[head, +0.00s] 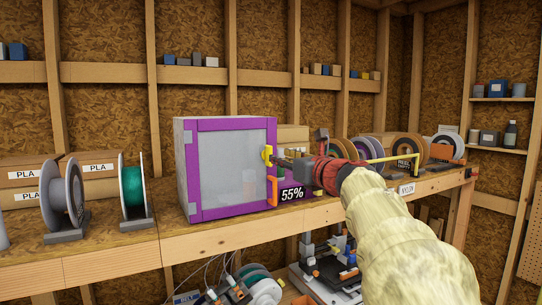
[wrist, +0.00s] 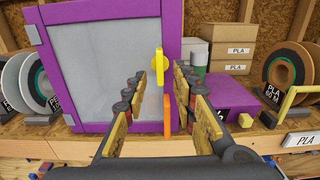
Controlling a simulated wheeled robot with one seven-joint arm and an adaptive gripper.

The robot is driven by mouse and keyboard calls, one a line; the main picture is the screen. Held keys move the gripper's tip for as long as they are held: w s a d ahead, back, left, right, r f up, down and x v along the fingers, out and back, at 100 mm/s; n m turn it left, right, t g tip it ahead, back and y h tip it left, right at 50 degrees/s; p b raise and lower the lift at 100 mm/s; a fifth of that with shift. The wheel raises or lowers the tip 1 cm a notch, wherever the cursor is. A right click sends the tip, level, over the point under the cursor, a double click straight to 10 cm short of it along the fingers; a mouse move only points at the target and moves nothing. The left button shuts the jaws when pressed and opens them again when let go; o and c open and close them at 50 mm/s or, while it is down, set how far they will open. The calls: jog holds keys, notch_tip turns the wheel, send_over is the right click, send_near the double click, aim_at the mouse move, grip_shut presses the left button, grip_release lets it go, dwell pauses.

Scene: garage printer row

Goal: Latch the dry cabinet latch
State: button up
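The dry cabinet (head: 231,167) stands on the wooden bench with a purple-framed, frosted door that looks closed. Its yellow latch (head: 267,154) is at the door's right edge, roughly upright, above an orange handle (head: 272,190). In the wrist view the latch (wrist: 159,66) shows between my two fingers, with the orange handle (wrist: 167,115) below it. My gripper (wrist: 160,76) is open, one finger on each side of the latch. In the head view my gripper (head: 284,161) reaches the latch from the right; I cannot tell whether it touches.
A purple box with a 55% display (head: 292,194) sits right of the cabinet, under my gripper. Cardboard boxes (wrist: 231,35) and spools (wrist: 286,72) stand farther right. A green spool (head: 132,187) stands left. A yellow bar (head: 374,159) rises near the bench's front edge.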

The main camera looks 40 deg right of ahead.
aim_at(266, 155)
jog(key=x, duration=0.7)
jog(key=shift+p, duration=0.4)
jog(key=shift+s, duration=0.1)
jog(key=shift+c, duration=0.8)
grip_shut()
